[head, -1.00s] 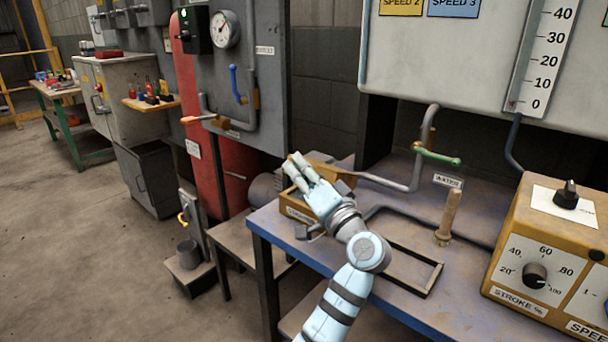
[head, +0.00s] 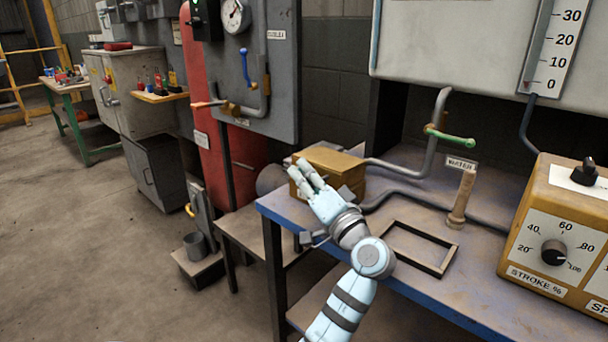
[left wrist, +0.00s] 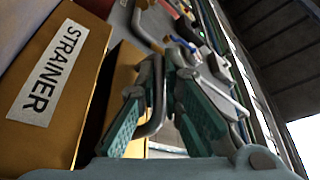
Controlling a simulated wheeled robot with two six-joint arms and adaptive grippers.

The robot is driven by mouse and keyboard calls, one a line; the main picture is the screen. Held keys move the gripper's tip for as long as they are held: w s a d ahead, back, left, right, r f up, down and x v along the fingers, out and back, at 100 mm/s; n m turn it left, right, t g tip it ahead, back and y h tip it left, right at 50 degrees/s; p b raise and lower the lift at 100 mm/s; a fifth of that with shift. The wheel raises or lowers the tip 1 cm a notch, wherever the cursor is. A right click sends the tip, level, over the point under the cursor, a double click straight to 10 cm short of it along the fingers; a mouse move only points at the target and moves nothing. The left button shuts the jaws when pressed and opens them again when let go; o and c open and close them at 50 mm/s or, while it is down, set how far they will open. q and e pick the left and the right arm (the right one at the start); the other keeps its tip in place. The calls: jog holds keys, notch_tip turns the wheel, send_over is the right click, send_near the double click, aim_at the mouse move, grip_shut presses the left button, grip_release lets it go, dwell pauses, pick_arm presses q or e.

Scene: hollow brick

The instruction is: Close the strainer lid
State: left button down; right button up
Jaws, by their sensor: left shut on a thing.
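The yellow strainer box (head: 338,162) sits at the far left corner of the blue-edged bench in the head view. My left gripper (head: 303,172) is in front of it and hides part of its front. In the left wrist view a yellow panel labelled STRAINER (left wrist: 62,60) stands at the left, with a dark gap between it and a second yellow surface (left wrist: 122,90). My left gripper (left wrist: 160,110) also shows there, shut on a grey curved bar (left wrist: 157,85) that looks like a handle. How far the lid stands open is unclear. My right gripper is not in view.
A wooden post (head: 462,198) and a dark rectangular frame (head: 420,247) are on the bench (head: 400,218). A yellow control box (head: 560,232) stands at the right. The floor at the left is mostly clear.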

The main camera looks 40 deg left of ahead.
pick_arm(q)
jog(key=c, duration=2)
grip_release()
jog(key=o, duration=0.4)
notch_tip(320, 180, up, 9)
jog(key=w, duration=0.1)
jog(key=shift+a+r, duration=0.15)
jog(key=shift+a, duration=0.1)
jog(key=shift+o, duration=1.2)
jog(key=shift+s+r, duration=0.1)
jog(key=shift+r, duration=0.1)
jog(key=shift+o, duration=0.2)
jog(key=shift+a, duration=0.15)
